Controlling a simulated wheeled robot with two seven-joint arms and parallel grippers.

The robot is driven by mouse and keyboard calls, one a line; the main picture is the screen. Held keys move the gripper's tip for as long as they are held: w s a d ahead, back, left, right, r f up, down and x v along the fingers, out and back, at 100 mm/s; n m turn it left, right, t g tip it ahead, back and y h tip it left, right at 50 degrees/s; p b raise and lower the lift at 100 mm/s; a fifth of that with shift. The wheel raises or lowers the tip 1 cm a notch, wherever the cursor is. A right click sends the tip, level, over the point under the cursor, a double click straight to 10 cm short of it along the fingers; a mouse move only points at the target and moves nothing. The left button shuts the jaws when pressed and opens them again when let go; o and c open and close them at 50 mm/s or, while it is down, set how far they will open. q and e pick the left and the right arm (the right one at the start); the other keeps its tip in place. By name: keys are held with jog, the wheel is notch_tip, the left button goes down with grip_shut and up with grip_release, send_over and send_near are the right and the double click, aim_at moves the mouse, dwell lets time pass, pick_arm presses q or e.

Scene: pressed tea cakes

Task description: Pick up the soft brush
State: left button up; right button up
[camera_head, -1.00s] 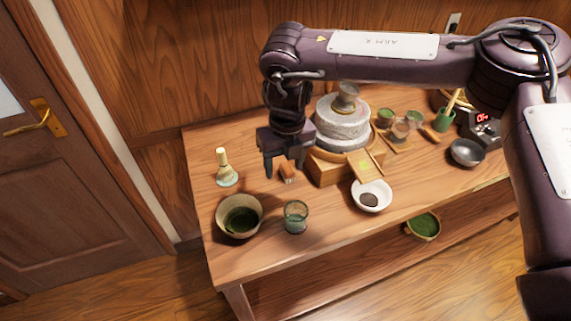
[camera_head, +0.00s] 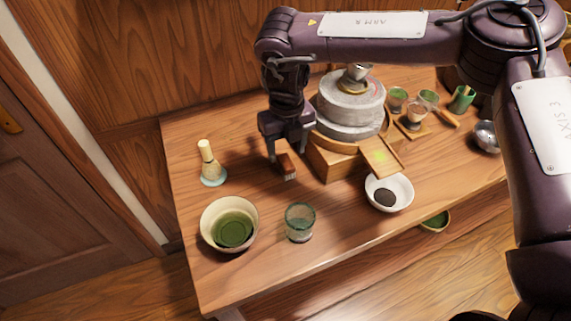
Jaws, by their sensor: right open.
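The soft brush (camera_head: 288,168), a small piece with a brown wooden handle and a pale bristle end, lies on the wooden table left of the stone mill. My right gripper (camera_head: 288,154) points down right over its far end, with one finger on each side. The jaws are open, and part of the handle is hidden between and behind the fingers. I cannot tell whether a finger touches it. My left gripper is not in view.
The stone mill (camera_head: 350,104) on its wooden base stands close right of the gripper. A whisk on a stand (camera_head: 212,176), a green tea bowl (camera_head: 208,236), a glass (camera_head: 300,224) and a white bowl (camera_head: 402,192) stand around.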

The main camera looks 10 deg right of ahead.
aim_at(286, 160)
jog(key=shift+f, duration=0.4)
jog(key=f, duration=0.1)
jog(key=f+p, duration=0.1)
jog(key=f, duration=0.2)
jog(key=shift+w+f, duration=0.3)
jog(key=shift+s, duration=0.1)
jog(key=c, duration=1)
jog(key=shift+c, duration=0.3)
jog(key=shift+r, duration=0.1)
